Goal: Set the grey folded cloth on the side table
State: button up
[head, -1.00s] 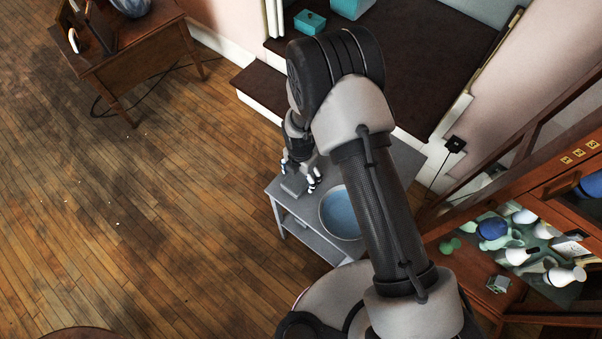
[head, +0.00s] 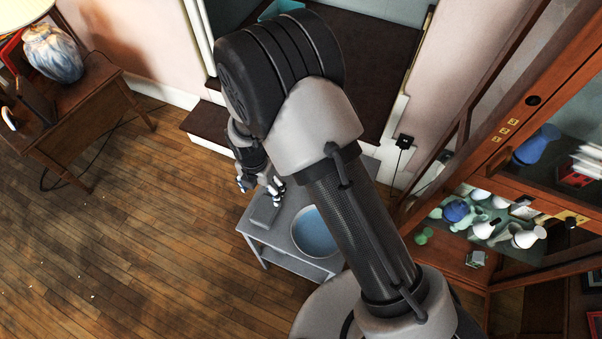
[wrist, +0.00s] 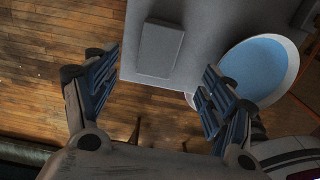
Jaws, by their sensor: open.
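The grey folded cloth (head: 265,208) lies flat on the grey side table (head: 276,238), near its left end. In the wrist view the cloth (wrist: 160,48) lies on the table top (wrist: 207,30), close to the table's edge, beyond my fingertips. My gripper (head: 261,186) is open and empty above the cloth, apart from it. In the wrist view my gripper's fingers (wrist: 160,78) are spread wide with nothing between them.
A round bowl with a blue inside (head: 315,230) stands on the table right of the cloth. A wooden cabinet (head: 490,150) with vases stands at the right. A wooden desk (head: 85,125) with a lamp is at the left. The floor on the left is mostly clear.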

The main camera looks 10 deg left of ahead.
jog(key=w+d+r+m+t, duration=0.1)
jog(key=d+r+m, duration=0.4)
jog(key=r, duration=0.3)
jog(key=w+d+r+m+y, duration=0.1)
jog(key=d+r+m, duration=0.35)
jog(key=r, duration=0.35)
jog(key=w+d+r+m+t, duration=0.1)
jog(key=d+r+m, duration=0.4)
jog(key=r, duration=0.3)
jog(key=s+d+r+m+t, duration=0.2)
jog(key=s+d+r+m, duration=1)
jog(key=s+d+m, duration=0.4)
jog(key=shift+s+m+t+h, duration=0.2)
jog(key=shift+m+t+h, duration=0.15)
jog(key=shift+m, duration=0.8)
jog(key=shift+r, duration=0.1)
notch_tip(320, 180, down, 2)
jog(key=shift+f+b, duration=0.1)
jog(key=shift+b, duration=0.95)
jog(key=shift+r, duration=0.25)
jog(key=shift+c, duration=0.3)
